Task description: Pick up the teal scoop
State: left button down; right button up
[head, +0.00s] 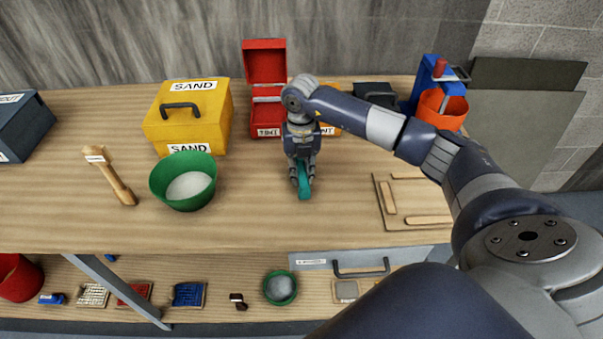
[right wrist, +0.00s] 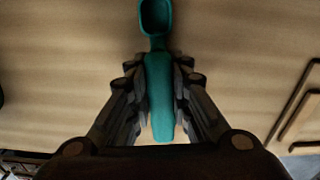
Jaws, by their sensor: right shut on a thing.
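The teal scoop (head: 305,185) is at the middle of the wooden table in the head view. In the right wrist view the scoop (right wrist: 160,95) lies between the fingers, handle toward the palm and bowl toward the top of the picture. My right gripper (head: 302,176) points down at the table and is shut on the handle, with fingers on both sides of it; it also shows in the right wrist view (right wrist: 160,80). I cannot tell whether the scoop touches the tabletop. My left gripper is not in view.
A yellow SAND box (head: 215,110) and an open red box (head: 265,62) are behind. A wooden frame (head: 380,205) lies to the right. Table between bowl and scoop is clear.

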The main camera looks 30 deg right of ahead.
aim_at(301, 167)
notch_tip(301, 167, up, 3)
jog(key=shift+w+r+b, duration=0.1)
jog(key=shift+r+b, duration=0.05)
jog(key=shift+b, duration=0.9)
jog(key=s+a+b, duration=0.1)
jog(key=s+a, duration=0.1)
jog(key=s, duration=0.2)
jog(key=s+a+b, duration=0.1)
jog(key=s+a, duration=0.1)
jog(key=s, duration=0.3)
jog(key=s+a+r+b, duration=0.1)
jog(key=s, duration=0.3)
jog(key=shift+s+a+r+b, duration=0.1)
jog(key=shift+s+a+b, duration=0.25)
jog(key=shift+s+a, duration=0.05)
jog(key=shift+s+a+r, duration=0.1)
jog(key=shift+s+a, duration=0.1)
jog(key=shift+s, duration=0.4)
